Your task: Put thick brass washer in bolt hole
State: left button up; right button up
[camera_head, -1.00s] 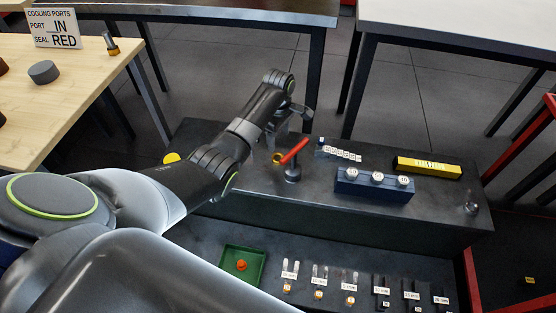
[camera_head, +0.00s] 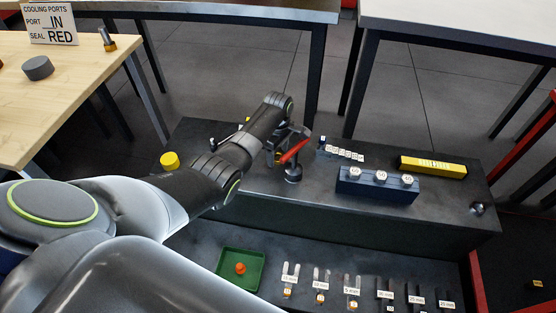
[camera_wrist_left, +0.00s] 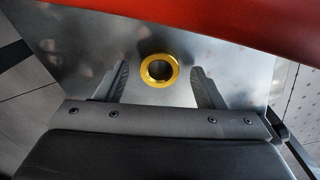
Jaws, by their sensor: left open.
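A gold-coloured ring, apparently the thick brass washer (camera_wrist_left: 145,71), lies between and a little ahead of my left fingers in the left wrist view, with a gap on each side. My left gripper (camera_wrist_left: 161,76) is open and empty, its two dark fingers spread around the ring without touching it. In the head view the left gripper (camera_head: 286,141) is beside a red lever on a dark round base, and the ring is mostly hidden there. I cannot make out the bolt hole. My right gripper is not in view.
The red lever (camera_head: 294,151) crosses close to the left gripper and fills the top of the wrist view. A blue block with white round labels (camera_head: 377,188) and a yellow bar (camera_head: 432,166) stand to the right. A green tray (camera_head: 226,276) is on the lower shelf.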

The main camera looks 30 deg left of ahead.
pick_arm(q)
jog(key=shift+f, duration=0.35)
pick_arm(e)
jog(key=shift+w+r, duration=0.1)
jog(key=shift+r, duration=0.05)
pick_arm(q)
jog(key=c, duration=1.2)
jog(key=shift+r, duration=0.15)
